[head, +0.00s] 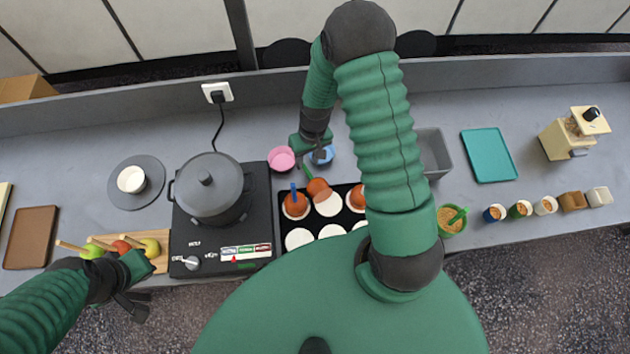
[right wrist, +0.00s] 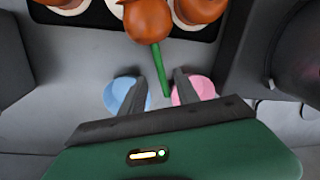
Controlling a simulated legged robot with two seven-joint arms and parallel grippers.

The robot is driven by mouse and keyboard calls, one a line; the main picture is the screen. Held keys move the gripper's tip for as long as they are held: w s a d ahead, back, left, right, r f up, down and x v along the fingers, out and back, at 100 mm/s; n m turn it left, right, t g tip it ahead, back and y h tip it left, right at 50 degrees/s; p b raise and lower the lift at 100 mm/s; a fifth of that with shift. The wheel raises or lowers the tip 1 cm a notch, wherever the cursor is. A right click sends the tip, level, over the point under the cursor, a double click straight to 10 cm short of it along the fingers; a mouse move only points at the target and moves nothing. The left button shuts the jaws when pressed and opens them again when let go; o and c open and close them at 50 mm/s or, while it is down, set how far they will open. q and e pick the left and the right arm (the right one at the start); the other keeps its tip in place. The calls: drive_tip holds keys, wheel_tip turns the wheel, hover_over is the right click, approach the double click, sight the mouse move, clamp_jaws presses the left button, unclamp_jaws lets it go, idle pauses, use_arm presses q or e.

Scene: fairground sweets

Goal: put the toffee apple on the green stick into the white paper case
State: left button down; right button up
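The toffee apple on the green stick (head: 318,187) is at the back edge of the black tray, over the back-left part of a white paper case (head: 328,206). Its stick points back toward my right gripper (head: 313,141). In the right wrist view the apple (right wrist: 147,20) is at the top, and its green stick (right wrist: 160,70) runs down between the fingers of my right gripper (right wrist: 160,88). These fingers are apart, with space on both sides of the stick. I cannot tell whether the apple rests in the case. My left gripper (head: 138,303) is open and empty at the front left.
The tray also holds a toffee apple with a blue stick (head: 295,206), another apple (head: 357,198) and white cases (head: 299,239). A pink cup (head: 281,158) and a blue cup (head: 322,156) stand behind it. A hob with a grey pot (head: 208,190) is left.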

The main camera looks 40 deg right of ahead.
sight(306, 168)
drive_tip(key=f, duration=0.2)
drive_tip(key=f+p, duration=0.1)
drive_tip(key=shift+s+a+f, duration=0.1)
drive_tip(key=shift+a+f, duration=0.15)
drive_tip(key=shift+f, duration=0.15)
drive_tip(key=shift+d+f, duration=0.1)
drive_tip(key=shift+f, duration=0.1)
drive_tip(key=shift+a, duration=0.2)
drive_tip(key=c, duration=0.5)
drive_tip(key=shift+a+r, duration=0.1)
clamp_jaws()
